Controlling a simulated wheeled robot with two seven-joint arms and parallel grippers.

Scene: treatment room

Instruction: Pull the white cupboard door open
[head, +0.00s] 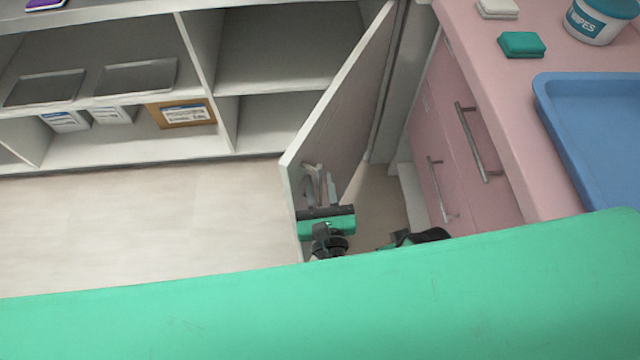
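The white cupboard door (340,110) stands swung well out from the cupboard, with its hinged side at the back right and its free edge toward me. Its outer face is turned to the right.
The open white cupboard (285,50) holds metal trays (137,76) and boxes (182,113). Pink drawers (455,140) with bar handles stand close to the door's right. A blue tray (556,122) lies on the pink counter. Floor left of the door is clear; a green surface hides the foreground.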

